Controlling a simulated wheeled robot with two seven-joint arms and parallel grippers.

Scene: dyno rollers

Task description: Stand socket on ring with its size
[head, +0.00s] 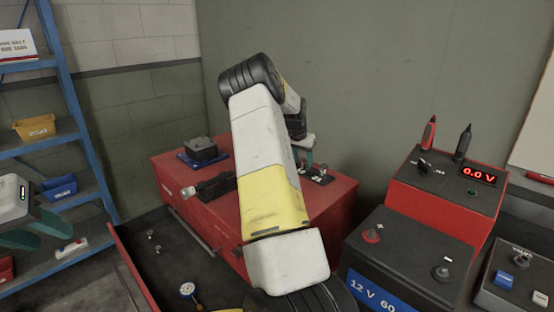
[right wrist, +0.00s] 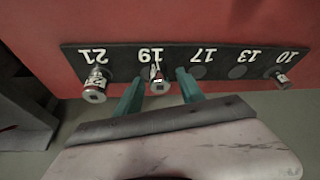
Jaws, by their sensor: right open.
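A dark strip (right wrist: 222,72) with size numbers 21, 19, 17, 13 and 10 lies on a red surface, upside down in the right wrist view. Metal sockets stand at 21 (right wrist: 95,86), at 19 (right wrist: 157,77) and at 10 (right wrist: 282,80). The rings at 17 (right wrist: 198,72) and 13 (right wrist: 237,72) are bare. My right gripper (right wrist: 158,88) is open, its teal fingers on either side of the socket at 19. In the head view the strip (head: 319,175) is partly hidden by my right arm. My left gripper (head: 55,236) is open and empty at the far left.
The red chest (head: 340,205) also bears a black block on a blue base (head: 200,150) and a dark tool (head: 212,187). An open drawer (head: 180,250) holds small parts and a gauge (head: 188,290). A red meter box (head: 445,185) and battery (head: 405,260) stand right.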

